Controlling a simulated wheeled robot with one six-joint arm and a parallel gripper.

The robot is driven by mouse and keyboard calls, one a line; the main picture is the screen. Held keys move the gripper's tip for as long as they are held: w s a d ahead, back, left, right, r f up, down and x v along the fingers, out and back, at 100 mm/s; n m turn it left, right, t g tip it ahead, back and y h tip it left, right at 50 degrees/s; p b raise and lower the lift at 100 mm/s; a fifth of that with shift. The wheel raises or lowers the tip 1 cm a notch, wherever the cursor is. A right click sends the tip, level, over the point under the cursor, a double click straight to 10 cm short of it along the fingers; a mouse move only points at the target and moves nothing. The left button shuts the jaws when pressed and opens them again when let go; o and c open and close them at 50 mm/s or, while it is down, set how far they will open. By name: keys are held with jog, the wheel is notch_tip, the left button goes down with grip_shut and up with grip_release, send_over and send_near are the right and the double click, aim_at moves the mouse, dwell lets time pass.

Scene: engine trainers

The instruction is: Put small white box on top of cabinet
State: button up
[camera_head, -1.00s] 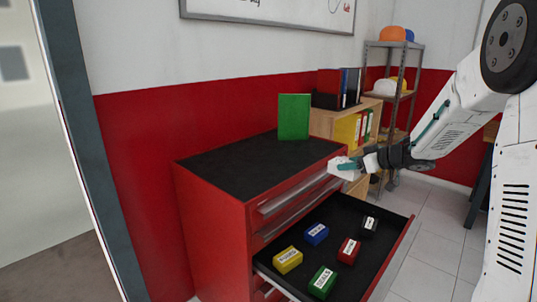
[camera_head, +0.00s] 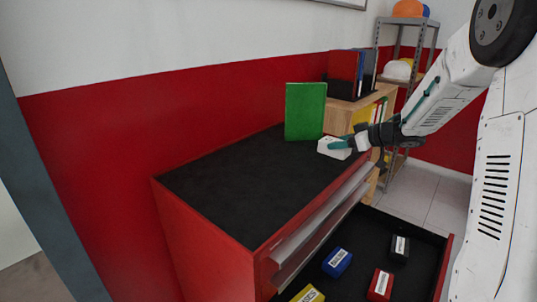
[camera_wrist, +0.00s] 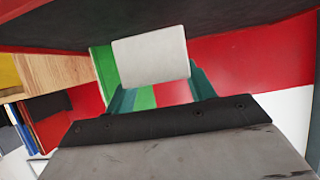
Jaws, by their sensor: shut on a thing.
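The small white box (camera_head: 333,148) is at the far right end of the cabinet's black top (camera_head: 240,185), just in front of the green box. My gripper (camera_head: 340,145) is shut on it, coming in from the right. In the wrist view the white box (camera_wrist: 150,56) sits between the two teal fingertips (camera_wrist: 158,88). The black top fills the upper edge of that view. The red cabinet (camera_head: 205,245) has a drawer open on its right side. Whether the white box touches the top or hovers just above it, I cannot tell.
A green box (camera_head: 305,112) stands upright at the back of the top. The open drawer (camera_head: 325,285) holds several small colored boxes. A wooden shelf (camera_head: 345,118) with binders and a metal rack (camera_head: 432,45) stand behind. Most of the top is bare.

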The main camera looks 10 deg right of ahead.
jog(key=w+a, duration=0.2)
jog(key=a, duration=0.2)
jog(key=w+a+f, duration=0.1)
jog(key=a, duration=0.4)
jog(key=w+a, duration=0.2)
jog(key=a, duration=0.3)
jog(key=shift+w+f, duration=0.15)
jog(key=shift+w, duration=0.15)
jog(key=f, duration=0.1)
jog(key=a+f, duration=0.1)
jog(key=shift+w+f, duration=0.15)
jog(key=shift+f, duration=0.7)
jog(key=shift+f, duration=0.15)
jog(key=o, duration=1)
jog(key=shift+o, duration=0.2)
